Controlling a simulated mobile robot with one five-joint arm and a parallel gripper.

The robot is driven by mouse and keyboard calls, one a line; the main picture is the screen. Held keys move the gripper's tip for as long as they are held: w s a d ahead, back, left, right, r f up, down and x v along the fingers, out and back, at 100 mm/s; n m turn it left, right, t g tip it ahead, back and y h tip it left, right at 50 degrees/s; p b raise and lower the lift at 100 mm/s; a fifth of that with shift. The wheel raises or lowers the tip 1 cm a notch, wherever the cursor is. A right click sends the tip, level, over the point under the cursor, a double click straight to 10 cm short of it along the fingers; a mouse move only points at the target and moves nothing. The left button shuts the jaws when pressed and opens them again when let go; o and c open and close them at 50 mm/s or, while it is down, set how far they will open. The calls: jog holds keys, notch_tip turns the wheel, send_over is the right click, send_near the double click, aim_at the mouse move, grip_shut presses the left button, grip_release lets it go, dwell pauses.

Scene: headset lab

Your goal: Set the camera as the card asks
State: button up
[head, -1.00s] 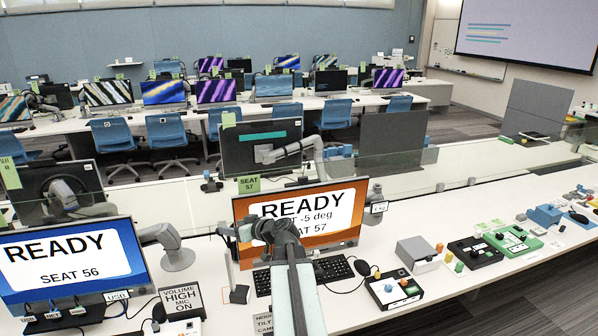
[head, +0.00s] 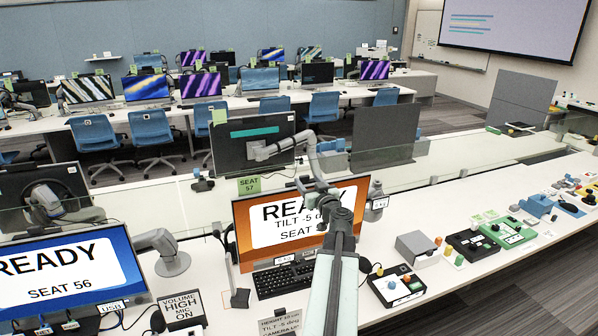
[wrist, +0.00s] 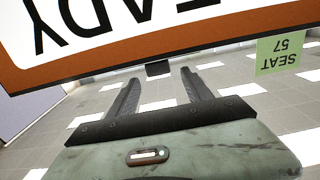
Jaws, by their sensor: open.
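The seat 57 monitor (head: 241,220) has an orange screen reading "READY", "TILT -5 deg" and "SEAT", partly covered by my arm. A grey card (head: 280,325) at the front edge shows a height line and "TILT -5 deg"; its lower part is cut off. My gripper (head: 318,188) is open at the monitor's top edge, right of centre. In the upside-down wrist view, a small dark block (wrist: 158,69), apparently the camera, sits on that edge. It lies beyond and between the two fingertips, apart from them. The head view does not show it clearly.
A keyboard (head: 285,281) lies under the monitor. A grey box (head: 417,250) and a button box (head: 398,287) stand to the right. The seat 56 monitor (head: 130,265) is at left. A glass divider (head: 450,195) runs behind the desk.

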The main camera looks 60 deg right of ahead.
jog(key=shift+w, duration=0.1)
jog(key=shift+w+d+r, duration=0.1)
jog(key=shift+w+d, duration=0.05)
jog(key=shift+d, duration=0.1)
jog(key=x, duration=0.7)
grip_shut()
dwell(1.1)
